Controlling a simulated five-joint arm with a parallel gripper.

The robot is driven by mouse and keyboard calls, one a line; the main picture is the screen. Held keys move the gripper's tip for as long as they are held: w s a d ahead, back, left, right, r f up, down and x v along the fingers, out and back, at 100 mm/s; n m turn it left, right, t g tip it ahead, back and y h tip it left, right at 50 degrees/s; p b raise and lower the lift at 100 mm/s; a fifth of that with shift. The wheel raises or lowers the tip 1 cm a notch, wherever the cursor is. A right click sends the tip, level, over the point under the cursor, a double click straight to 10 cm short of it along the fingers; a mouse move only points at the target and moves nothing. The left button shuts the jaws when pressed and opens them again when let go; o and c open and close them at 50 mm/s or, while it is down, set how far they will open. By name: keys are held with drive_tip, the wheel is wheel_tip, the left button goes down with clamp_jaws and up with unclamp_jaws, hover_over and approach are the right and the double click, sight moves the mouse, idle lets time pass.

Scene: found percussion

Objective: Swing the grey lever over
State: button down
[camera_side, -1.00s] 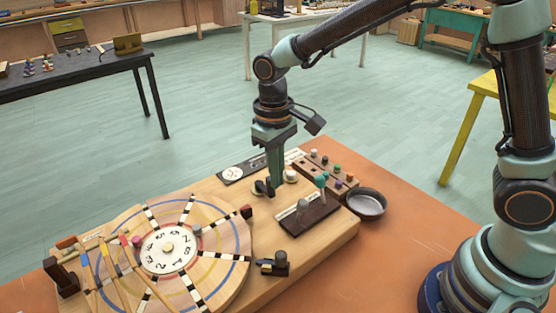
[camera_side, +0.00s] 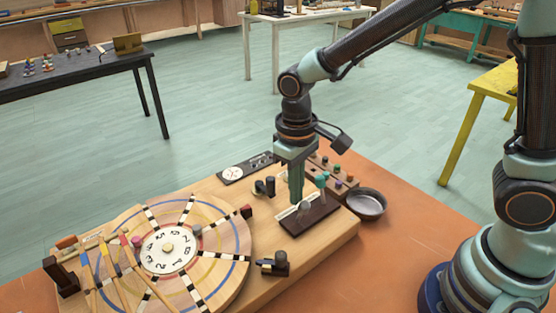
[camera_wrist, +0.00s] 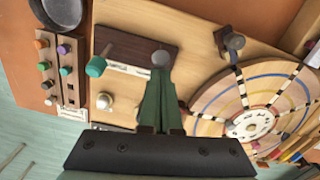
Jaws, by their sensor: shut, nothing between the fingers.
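The grey lever (camera_side: 305,207) stands on a dark brown base plate (camera_side: 318,222) beside a teal-knobbed lever (camera_side: 321,182). In the wrist view the grey lever's round knob (camera_wrist: 161,58) is just beyond my fingertips, and the teal knob (camera_wrist: 96,66) is to its left. My gripper (camera_side: 297,200) is shut and empty, pointing down right beside the grey lever. I cannot tell whether the fingers touch it. My fingers (camera_wrist: 159,82) hide part of the base plate.
A large striped wheel (camera_side: 225,262) with a numbered dial fills the left of the wooden board. A dark knobbed block (camera_side: 275,264) stands at the front. A pegged rack (camera_side: 345,187) and a metal bowl (camera_side: 366,205) are to the right. A black knob (camera_side: 265,187) stands behind.

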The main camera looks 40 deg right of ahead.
drive_tip(key=shift+s+d+f, duration=0.1)
drive_tip(key=shift+s+f, duration=0.05)
drive_tip(key=shift+s, duration=0.65)
drive_tip(key=shift+w, duration=0.1)
drive_tip(key=shift+w+f, duration=0.15)
drive_tip(key=shift+w, duration=0.5)
drive_tip(key=shift+w+r, duration=0.2)
drive_tip(key=shift+w, duration=0.35)
wheel_tip(320, 180, up, 11)
drive_tip(key=w, duration=0.1)
drive_tip(key=s+d+r+m+t, duration=0.2)
drive_tip(key=s+d+t, duration=0.4)
drive_tip(key=d, duration=0.7)
drive_tip(key=shift+s, duration=0.6)
